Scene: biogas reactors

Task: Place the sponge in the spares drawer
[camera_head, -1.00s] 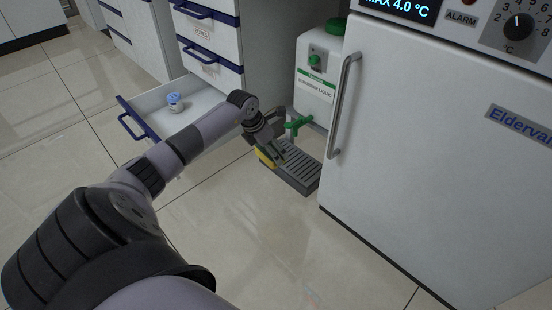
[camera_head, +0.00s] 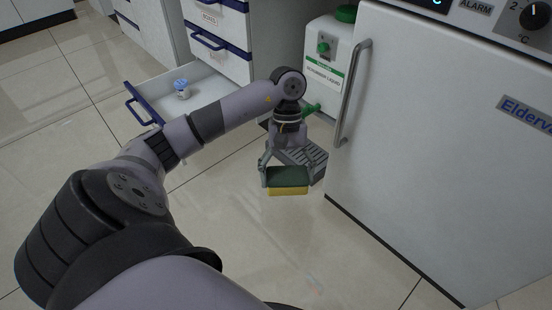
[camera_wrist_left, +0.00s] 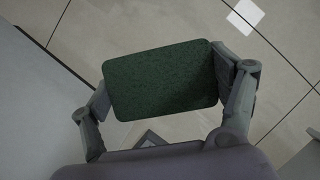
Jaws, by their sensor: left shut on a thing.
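The sponge (camera_head: 287,181) has a dark green top and a yellow underside. My left gripper (camera_head: 286,172) is shut on the sponge and holds it in front of the grey drip tray. In the left wrist view the sponge's green face (camera_wrist_left: 162,80) lies between the two fingers of the left gripper (camera_wrist_left: 165,85). An open drawer (camera_head: 143,108) with a blue handle is at the left, low in the white cabinet. A small blue-capped jar (camera_head: 182,89) stands inside it. No label shows on this open drawer. My right gripper is not in view.
A grey slatted drip tray (camera_head: 312,163) is behind the sponge, below a white liquid container (camera_head: 325,70) with a green tap. A white fridge (camera_head: 430,130) with a vertical handle (camera_head: 353,95) fills the right side. The tiled floor in front is clear.

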